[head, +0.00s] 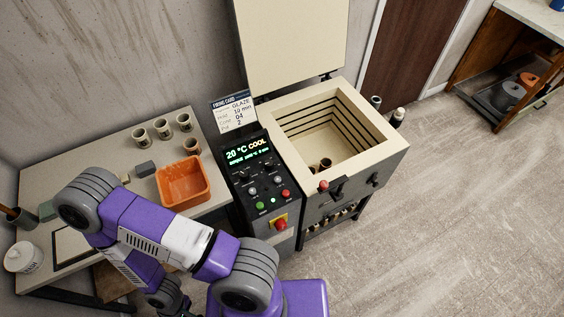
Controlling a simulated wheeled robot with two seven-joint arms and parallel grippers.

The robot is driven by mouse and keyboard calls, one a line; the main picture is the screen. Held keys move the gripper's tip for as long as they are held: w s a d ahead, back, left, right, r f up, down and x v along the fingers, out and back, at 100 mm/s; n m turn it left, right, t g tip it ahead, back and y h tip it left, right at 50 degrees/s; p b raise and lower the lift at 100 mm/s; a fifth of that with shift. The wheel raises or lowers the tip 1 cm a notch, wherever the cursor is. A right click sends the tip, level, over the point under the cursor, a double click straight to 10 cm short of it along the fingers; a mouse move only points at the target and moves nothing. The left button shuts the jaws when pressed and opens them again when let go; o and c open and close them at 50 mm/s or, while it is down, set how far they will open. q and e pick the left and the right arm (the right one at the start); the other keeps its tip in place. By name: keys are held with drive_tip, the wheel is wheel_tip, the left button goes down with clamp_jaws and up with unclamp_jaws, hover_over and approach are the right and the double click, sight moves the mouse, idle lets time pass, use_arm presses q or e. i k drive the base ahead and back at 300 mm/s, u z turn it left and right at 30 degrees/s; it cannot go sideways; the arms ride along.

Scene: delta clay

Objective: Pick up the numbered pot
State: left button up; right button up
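Several small pale pots with dark markings, including one pot (139,137), another pot (162,129) and a third pot (184,122), stand in a row at the back of the table. A browner pot (191,146) stands behind the orange bin. Any numbers on them are too small to read. A firing card (234,112) shows GLAZE, 10 min, 04 and 2. Small brown pots (326,163) sit inside the open kiln (343,128). My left arm folds over the table front; its dark end (170,298) is low in the picture, fingers not clear. My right gripper is out of view.
An orange bin (183,183) and grey blocks lie on the table (100,150). The control panel (262,185), with a lit COOL display, stands between table and kiln. The kiln lid (290,40) is raised. A cabinet (510,65) stands far right; the floor (460,220) there is clear.

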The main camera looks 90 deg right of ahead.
sight(325, 163)
drive_tip(key=u, duration=0.1)
drive_tip(key=k, duration=1.95)
drive_tip(key=z, duration=0.5)
